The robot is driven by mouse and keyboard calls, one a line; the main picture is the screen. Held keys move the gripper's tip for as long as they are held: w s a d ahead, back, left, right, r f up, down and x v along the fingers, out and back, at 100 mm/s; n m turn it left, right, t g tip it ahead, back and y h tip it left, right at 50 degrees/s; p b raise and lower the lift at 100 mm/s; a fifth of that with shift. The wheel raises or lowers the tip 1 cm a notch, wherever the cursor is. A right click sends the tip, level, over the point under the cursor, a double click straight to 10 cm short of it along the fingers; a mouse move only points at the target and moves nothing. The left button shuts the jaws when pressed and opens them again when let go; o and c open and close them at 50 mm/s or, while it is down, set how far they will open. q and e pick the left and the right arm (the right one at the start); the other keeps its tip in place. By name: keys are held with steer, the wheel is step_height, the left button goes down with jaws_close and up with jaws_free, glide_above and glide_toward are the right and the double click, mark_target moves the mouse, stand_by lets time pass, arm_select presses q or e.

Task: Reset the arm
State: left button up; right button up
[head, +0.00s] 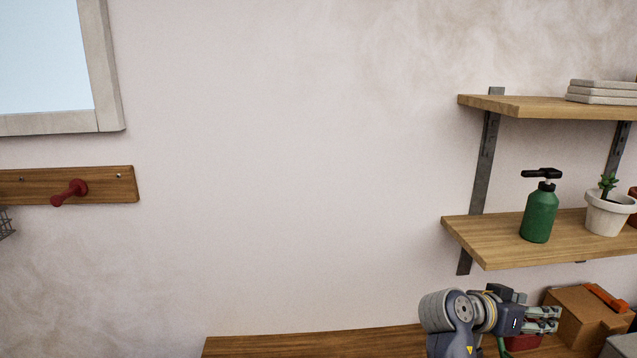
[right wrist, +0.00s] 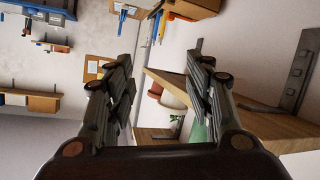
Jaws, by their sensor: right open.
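My right gripper (head: 545,320) is at the lower right of the head view, below the lower wall shelf and above the wooden table. In the right wrist view its two fingers (right wrist: 163,90) stand wide apart with nothing between them. The lower shelf, a potted plant and part of a green bottle show beyond the fingers there. My left gripper is in neither view.
The lower shelf (head: 480,240) holds a green spray bottle (head: 539,215) and a potted plant (head: 608,212). An upper shelf (head: 530,106) is above. A cardboard box (head: 580,325) is beside the right gripper. The table (head: 300,346) looks bare at left.

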steer(key=s+a+f+n+t+y, duration=0.1)
steer(key=s+a+f+n+y, duration=0.3)
steer(key=f, duration=0.5)
steer(key=s+a+f+n+y, duration=0.2)
steer(key=s+f, duration=0.4)
steer(key=f, duration=0.3)
steer(key=s+a+f+n+g+y, duration=0.1)
steer(key=s+a+f+n+y, duration=0.3)
steer(key=s+a, duration=0.45)
steer(key=s+a+f+n+g+y, duration=0.1)
steer(key=s+a+f+n+y, duration=0.3)
steer(key=s, duration=0.8)
step_height(320, 180, down, 27)
steer(key=s+a+g+b, duration=0.1)
steer(key=a, duration=0.1)
steer(key=s+d+f+g+b, duration=0.1)
steer(key=s+d+f, duration=0.2)
steer(key=s+f, duration=1.4)
steer(key=shift+s+d, duration=0.15)
steer(key=shift+d, duration=0.05)
